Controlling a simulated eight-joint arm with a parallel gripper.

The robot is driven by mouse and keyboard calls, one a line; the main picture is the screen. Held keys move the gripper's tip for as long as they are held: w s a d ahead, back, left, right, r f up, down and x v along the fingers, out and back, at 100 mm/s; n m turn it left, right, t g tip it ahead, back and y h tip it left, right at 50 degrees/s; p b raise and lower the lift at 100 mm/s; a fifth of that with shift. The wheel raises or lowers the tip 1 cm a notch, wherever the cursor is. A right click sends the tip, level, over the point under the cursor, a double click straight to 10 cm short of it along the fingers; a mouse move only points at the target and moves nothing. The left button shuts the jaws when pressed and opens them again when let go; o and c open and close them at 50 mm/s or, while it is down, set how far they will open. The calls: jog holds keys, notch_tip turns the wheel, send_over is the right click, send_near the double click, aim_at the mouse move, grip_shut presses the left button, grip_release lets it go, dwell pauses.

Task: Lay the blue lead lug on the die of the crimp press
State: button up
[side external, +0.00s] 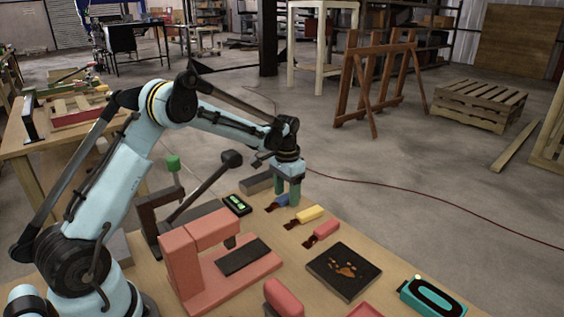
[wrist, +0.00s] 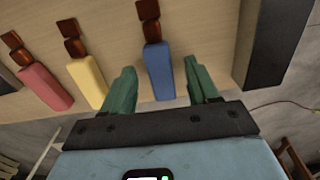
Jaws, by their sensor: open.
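The blue lead lug (side external: 282,201) lies on the table beneath my gripper (side external: 288,200). In the wrist view the blue lug (wrist: 158,70) has a blue body and a brown, two-part end pointing away from my gripper (wrist: 160,72). My green fingers are open, one on each side of its body, with a gap showing on both sides. A salmon-red press-like frame (side external: 194,262) has a short dark ram over a dark flat plate (side external: 243,256). Behind it stands a dark frame (side external: 147,216) with a long lever and a green knob. I cannot tell which is the crimp press.
A yellow lug (side external: 309,214) and a red lug (side external: 326,230) lie beside the blue one. A dark grey block (side external: 258,182) is close on the other side. A small black device (side external: 237,204), a dark square tray (side external: 344,270) and a teal device (side external: 432,297) are also on the table.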

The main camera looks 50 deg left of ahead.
jog(key=shift+f, duration=0.15)
grip_shut()
dwell(0.4)
